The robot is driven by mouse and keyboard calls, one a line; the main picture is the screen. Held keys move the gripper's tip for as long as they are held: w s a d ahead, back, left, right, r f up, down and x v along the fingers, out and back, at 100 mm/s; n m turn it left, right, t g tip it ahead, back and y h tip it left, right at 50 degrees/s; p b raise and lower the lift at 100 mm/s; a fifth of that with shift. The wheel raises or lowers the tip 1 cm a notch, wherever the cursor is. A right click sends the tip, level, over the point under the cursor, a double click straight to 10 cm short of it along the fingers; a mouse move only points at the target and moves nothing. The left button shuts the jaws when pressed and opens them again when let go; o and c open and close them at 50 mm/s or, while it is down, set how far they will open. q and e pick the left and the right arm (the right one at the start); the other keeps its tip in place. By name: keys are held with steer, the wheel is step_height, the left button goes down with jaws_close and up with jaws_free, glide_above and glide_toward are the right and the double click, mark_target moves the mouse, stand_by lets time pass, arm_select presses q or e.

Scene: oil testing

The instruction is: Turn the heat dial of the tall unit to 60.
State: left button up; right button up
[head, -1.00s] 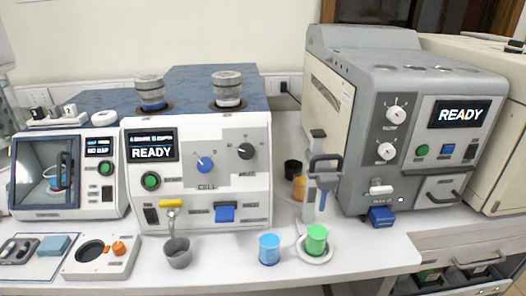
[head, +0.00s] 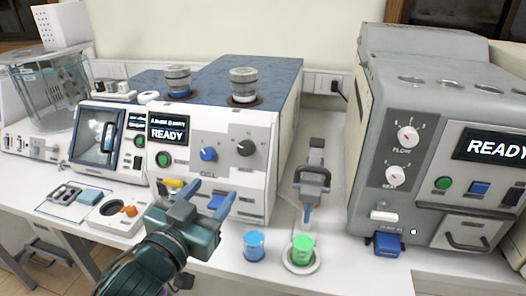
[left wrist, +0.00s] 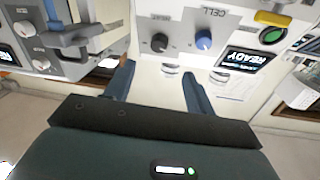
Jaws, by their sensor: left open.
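The tall unit (head: 375,120) is the grey machine at the right of the head view. Its heat dial (head: 393,175) is a white knob below the similar flow dial (head: 408,136). Their markings are too small to read a setting. My left gripper (head: 208,197) is open and empty in front of the white CELL unit, well left of the heat dial and not touching it. In the upside-down left wrist view, the heat dial (left wrist: 23,29) is at the upper left, away from the open fingers (left wrist: 157,68). My right gripper is not in view.
A blue cup (head: 254,246) and a green cup (head: 302,249) stand near the front edge. A blue block (head: 388,245) projects below the heat dial.

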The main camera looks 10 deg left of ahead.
arm_select(q)
steer(key=r, duration=0.1)
steer(key=p, duration=0.2)
glide_toward(244, 149)
steer(key=w, duration=0.4)
steer(key=w+d, duration=0.1)
steer(key=w, duration=0.2)
steer(key=shift+d, duration=0.1)
steer(key=shift+w+d, duration=0.1)
steer(key=shift+w, duration=0.4)
steer(key=shift+c, duration=0.4)
steer(key=c, duration=0.9)
